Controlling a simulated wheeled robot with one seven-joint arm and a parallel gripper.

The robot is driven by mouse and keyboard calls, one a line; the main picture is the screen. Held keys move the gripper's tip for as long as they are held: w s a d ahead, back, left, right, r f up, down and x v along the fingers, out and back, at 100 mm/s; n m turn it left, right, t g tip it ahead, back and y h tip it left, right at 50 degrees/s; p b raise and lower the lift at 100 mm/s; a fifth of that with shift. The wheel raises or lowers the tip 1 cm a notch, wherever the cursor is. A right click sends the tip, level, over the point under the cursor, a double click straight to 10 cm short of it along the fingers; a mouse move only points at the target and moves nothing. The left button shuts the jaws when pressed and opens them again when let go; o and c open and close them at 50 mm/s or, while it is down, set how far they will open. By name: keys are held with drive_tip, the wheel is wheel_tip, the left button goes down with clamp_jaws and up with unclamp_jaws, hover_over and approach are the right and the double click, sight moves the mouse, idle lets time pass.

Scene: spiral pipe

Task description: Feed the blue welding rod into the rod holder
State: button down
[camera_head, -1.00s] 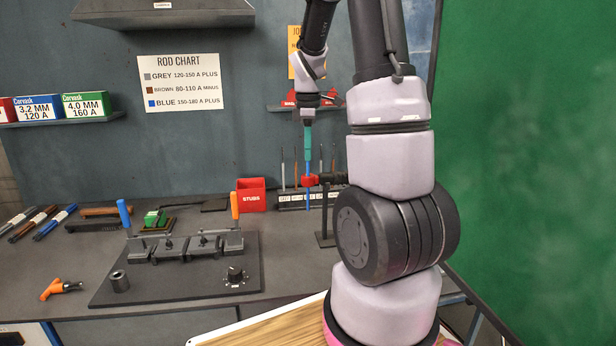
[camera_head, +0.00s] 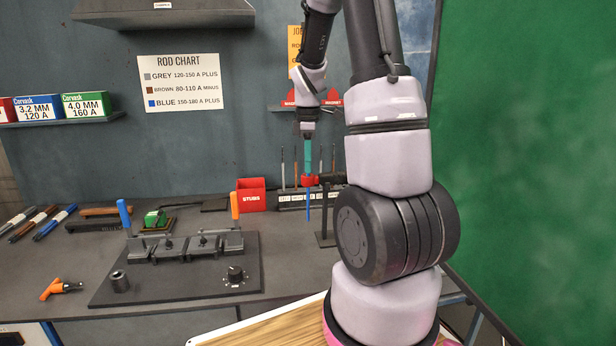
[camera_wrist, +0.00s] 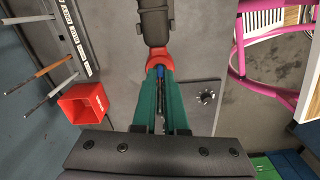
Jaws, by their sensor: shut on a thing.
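The blue welding rod (camera_head: 308,204) is upright, with its lower part showing below the red head of the rod holder (camera_head: 311,181). My gripper (camera_head: 308,171) has teal fingers pointing down, just above that red head, and is shut on the rod. In the wrist view, a short piece of blue rod (camera_wrist: 160,74) shows between the fingertips (camera_wrist: 160,82), close to the red head (camera_wrist: 159,55) and black body of the holder. The fingers hide the rod's upper part. I cannot tell whether the rod runs through the head or just in front of it.
A red stubs box (camera_head: 251,194) and a rack of upright rods (camera_head: 290,200) stand behind on the bench. A dark plate with clamps (camera_head: 180,280) lies at front left, with an orange-handled tool (camera_head: 61,288) beside it. The bench's left front is partly clear.

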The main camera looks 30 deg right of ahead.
idle(0.3)
drive_tip(key=shift+f, duration=0.6)
drive_tip(key=c, duration=0.9)
unclamp_jaws()
drive_tip(key=shift+r, duration=0.1)
drive_tip(key=shift+r, duration=2.95)
